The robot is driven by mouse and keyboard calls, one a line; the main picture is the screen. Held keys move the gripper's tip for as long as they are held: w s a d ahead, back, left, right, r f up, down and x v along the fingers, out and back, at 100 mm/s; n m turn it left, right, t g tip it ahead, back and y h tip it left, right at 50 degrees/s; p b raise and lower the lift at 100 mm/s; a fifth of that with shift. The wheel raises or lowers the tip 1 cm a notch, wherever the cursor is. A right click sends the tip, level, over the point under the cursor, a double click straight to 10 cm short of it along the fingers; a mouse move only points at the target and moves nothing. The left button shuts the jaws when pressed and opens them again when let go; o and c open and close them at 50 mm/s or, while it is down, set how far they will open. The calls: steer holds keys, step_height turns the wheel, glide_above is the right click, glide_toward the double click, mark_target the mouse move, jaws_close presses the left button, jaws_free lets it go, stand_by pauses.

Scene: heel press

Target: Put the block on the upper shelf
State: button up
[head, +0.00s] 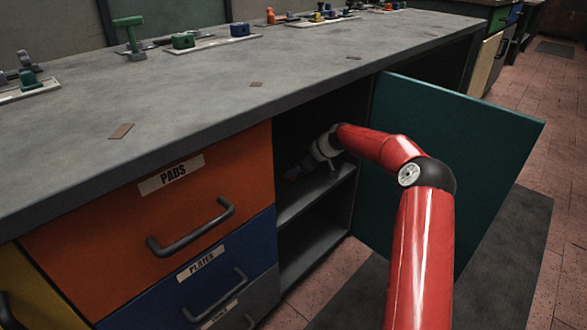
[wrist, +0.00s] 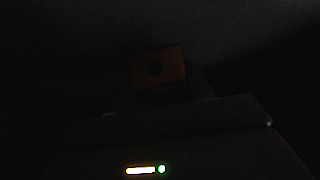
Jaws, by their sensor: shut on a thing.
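The cabinet under the counter stands open, and its upper shelf (head: 318,194) shows in the head view. My gripper (head: 292,172) reaches into the upper compartment, just above that shelf, and its tip is dim and partly lost in shadow. In the wrist view a dark orange-red block (wrist: 158,68) with a round dark hole sits between the fingers of my gripper (wrist: 155,85), which is shut on it. The wrist view is very dark, so I cannot tell whether the block touches the shelf.
The teal cabinet door (head: 455,150) is swung open to the right of my arm. The orange drawer (head: 100,235) and blue drawer (head: 200,280) are left of the opening. The lower compartment (head: 312,240) looks empty. Small tools stand along the back of the counter (head: 200,95).

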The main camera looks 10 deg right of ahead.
steer(key=o, duration=1.1)
steer(key=shift+r, duration=0.1)
steer(key=v, duration=1.2)
steer(key=shift+p, duration=0.35)
